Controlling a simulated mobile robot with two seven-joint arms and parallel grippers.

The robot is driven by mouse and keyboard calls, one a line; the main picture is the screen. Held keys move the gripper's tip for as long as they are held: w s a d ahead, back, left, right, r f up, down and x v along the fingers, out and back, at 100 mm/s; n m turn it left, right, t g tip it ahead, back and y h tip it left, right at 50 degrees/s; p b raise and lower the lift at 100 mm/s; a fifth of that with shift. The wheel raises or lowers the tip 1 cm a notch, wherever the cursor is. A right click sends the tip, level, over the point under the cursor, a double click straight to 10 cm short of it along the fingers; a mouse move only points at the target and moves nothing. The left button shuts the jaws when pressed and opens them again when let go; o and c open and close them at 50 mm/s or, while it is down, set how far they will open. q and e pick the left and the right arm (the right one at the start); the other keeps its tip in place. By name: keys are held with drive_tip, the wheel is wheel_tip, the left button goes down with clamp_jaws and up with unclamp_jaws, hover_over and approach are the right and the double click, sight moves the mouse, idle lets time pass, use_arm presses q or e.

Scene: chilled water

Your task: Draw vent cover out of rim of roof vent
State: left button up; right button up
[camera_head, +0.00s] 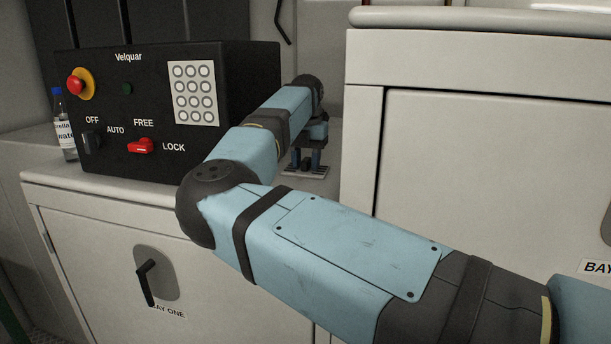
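My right arm comes in from the lower right, and its gripper (306,160) points down over the counter beside the black box. A small grey slatted plate (306,171) lies right under the fingertips. It may be the vent cover, but I cannot tell for sure. The fingers stand a little apart with something dark between them. It is too small to tell whether they grip it. No roof vent or rim can be made out. My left gripper is not in view.
A black Velquar control box (140,105) with a red button, switches and a white keypad stands on the counter (110,190). A water bottle (64,125) stands at its left. A taller white cabinet (480,150) rises to the right of my gripper. Below is a door with a black handle (147,283).

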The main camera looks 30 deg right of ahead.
sight(306, 159)
drive_tip(key=shift+f, duration=0.15)
clamp_jaws()
drive_tip(key=shift+r, duration=0.25)
drive_tip(key=shift+r+p, duration=0.4)
drive_tip(key=shift+r, duration=0.1)
idle(0.4)
drive_tip(key=shift+r+p, duration=1.05)
drive_tip(key=shift+r, duration=0.85)
drive_tip(key=shift+r+p, duration=1.15)
drive_tip(key=shift+r, duration=0.85)
drive_tip(key=shift+a+r, duration=0.1)
